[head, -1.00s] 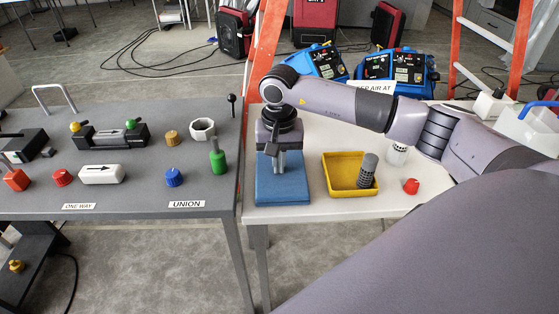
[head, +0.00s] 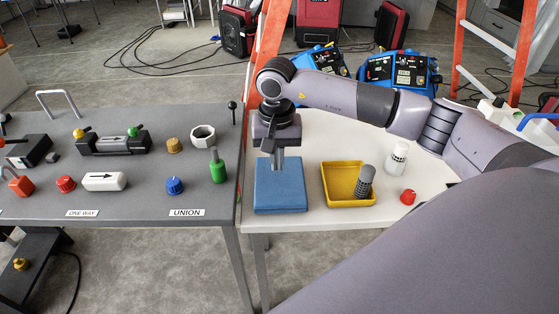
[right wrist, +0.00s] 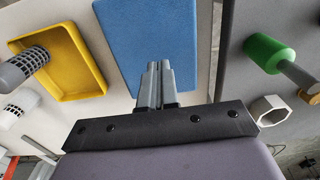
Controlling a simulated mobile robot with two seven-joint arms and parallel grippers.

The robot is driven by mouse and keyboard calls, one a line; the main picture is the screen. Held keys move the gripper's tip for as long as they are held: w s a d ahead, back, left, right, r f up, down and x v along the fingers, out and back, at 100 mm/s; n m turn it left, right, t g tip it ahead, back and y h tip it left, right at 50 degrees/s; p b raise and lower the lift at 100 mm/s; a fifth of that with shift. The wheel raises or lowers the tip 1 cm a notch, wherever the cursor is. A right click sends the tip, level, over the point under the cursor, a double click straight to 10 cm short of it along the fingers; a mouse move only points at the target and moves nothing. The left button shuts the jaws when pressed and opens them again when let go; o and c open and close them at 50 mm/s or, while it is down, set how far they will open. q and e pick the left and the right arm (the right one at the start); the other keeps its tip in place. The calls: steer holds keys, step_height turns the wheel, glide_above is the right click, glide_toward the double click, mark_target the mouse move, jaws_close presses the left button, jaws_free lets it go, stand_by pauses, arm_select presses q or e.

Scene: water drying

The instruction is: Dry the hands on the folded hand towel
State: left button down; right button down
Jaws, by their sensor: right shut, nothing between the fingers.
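The folded hand towel (head: 281,194) is a flat blue square lying at the left end of the white table. It also fills the top middle of the right wrist view (right wrist: 160,30). My right gripper (head: 279,170) points down over the towel's far part. Its two fingers are together with nothing between them. In the right wrist view the fingertips (right wrist: 158,66) show against the towel. I cannot tell whether they touch it or hover just above. My left gripper is not in view.
A yellow tray (head: 332,198) holding a grey ridged cylinder (head: 366,181) stands right of the towel. A white bottle (head: 398,160) and red knob (head: 408,197) are farther right. The grey table (head: 130,197) on the left carries a green-handled part (head: 218,172) and several fittings.

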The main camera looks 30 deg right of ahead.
mark_target(278, 179)
step_height(278, 179, up, 10)
steer(key=b, duration=0.1)
steer(key=shift+d+f, duration=0.1)
stand_by(0.6)
